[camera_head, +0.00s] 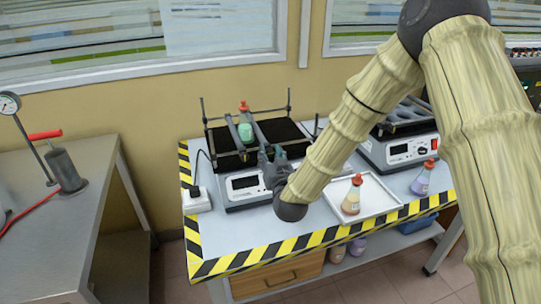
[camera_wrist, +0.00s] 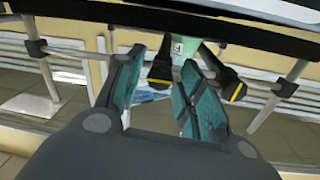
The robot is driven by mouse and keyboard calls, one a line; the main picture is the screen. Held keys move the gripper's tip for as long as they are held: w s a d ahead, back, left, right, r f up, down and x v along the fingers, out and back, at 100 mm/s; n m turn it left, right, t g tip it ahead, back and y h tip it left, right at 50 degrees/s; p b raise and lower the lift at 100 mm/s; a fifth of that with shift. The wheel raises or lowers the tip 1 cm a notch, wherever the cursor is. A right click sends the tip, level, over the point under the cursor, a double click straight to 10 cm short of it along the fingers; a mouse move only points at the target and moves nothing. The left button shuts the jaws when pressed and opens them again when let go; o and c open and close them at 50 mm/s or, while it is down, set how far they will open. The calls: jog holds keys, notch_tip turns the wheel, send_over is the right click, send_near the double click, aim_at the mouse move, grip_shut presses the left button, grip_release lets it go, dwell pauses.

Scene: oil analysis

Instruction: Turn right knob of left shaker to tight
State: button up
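The left shaker (camera_head: 243,187) stands on the table in the head view, with a dark platform and a white front with a display. A green bottle with a red cap (camera_head: 244,124) sits between its clamp bars. In the wrist view, two dark knobs with yellow marks show: one (camera_wrist: 160,69) appears in the gap between my fingers, the other (camera_wrist: 236,90) beyond the right finger. I cannot tell surely which is the right knob. My gripper (camera_wrist: 160,95) is open, with teal pads; in the head view my gripper (camera_head: 277,163) is at the shaker's front right and hides part of it.
A white tray (camera_head: 385,208) with a red-capped bottle (camera_head: 352,194) lies right of the left shaker. A second shaker (camera_head: 398,150) stands farther right, with another bottle (camera_head: 423,178) near it. A white power socket (camera_head: 196,201) is at the table's left. Upright rods flank the platform.

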grip_shut()
jog(key=shift+f+m, duration=0.1)
jog(key=shift+m, duration=0.3)
jog(key=m+b, duration=0.1)
jog(key=m, duration=0.1)
jog(key=shift+d+m+b, duration=0.1)
jog(key=shift+m+b, duration=0.25)
jog(key=shift+m, duration=0.05)
jog(key=m+b, duration=0.1)
jog(key=m, duration=0.2)
jog(key=shift+m+g+b, duration=0.3)
jog(key=shift+g+b, duration=0.05)
jog(key=shift+g, duration=0.05)
jog(key=m+b, duration=0.3)
jog(key=m, duration=0.2)
jog(key=shift+m+y, duration=0.3)
jog(key=shift+m, duration=0.1)
jog(key=m+b, duration=0.2)
jog(key=m, duration=0.1)
jog(key=shift+m+g+y, duration=0.3)
jog(key=shift+m, duration=0.1)
